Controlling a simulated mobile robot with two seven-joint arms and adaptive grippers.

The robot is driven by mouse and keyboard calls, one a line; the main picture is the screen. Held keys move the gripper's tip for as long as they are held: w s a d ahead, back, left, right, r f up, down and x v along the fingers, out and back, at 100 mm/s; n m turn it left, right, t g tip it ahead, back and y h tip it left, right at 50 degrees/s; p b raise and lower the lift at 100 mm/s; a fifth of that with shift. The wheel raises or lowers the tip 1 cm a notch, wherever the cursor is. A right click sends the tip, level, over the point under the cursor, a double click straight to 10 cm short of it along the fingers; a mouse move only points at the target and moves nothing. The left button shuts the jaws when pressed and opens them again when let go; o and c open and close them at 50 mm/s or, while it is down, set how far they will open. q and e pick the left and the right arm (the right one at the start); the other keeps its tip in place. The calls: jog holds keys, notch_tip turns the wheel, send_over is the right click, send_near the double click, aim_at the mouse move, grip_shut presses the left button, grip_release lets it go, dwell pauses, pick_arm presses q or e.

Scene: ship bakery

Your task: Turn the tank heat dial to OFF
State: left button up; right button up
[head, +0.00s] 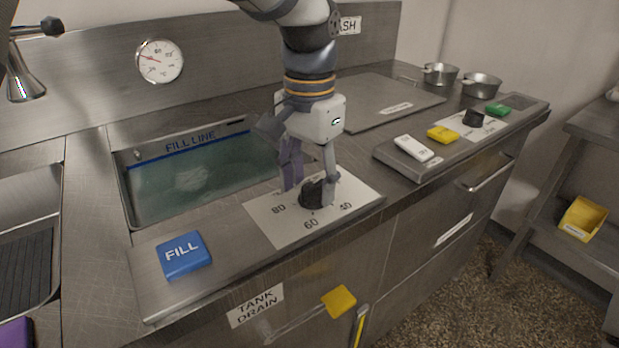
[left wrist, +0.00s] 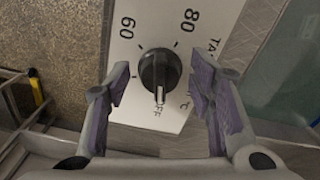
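The tank heat dial (head: 313,193) is a black round knob on a white plate (head: 262,215) marked 80, 60 and 40, on the counter in front of the tank. In the left wrist view the dial (left wrist: 158,68) shows whole, and its white pointer line points down at the OFF mark (left wrist: 160,110). My left gripper (head: 312,187) reaches down over the dial. In the left wrist view its two purple-padded fingers (left wrist: 160,90) are spread, one on each side of the dial, with gaps between them and the knob. My right gripper is not in view.
A water-filled tank (head: 128,190) lies behind the plate. A blue FILL button (head: 183,254) is to the left. A yellow-handled tank drain lever (head: 338,301) is on the front below. A raised panel (head: 400,160) with another dark knob (head: 473,118) is to the right.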

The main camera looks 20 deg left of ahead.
aim_at(309, 187)
pick_arm(q)
notch_tip(309, 187, up, 12)
dwell(0.4)
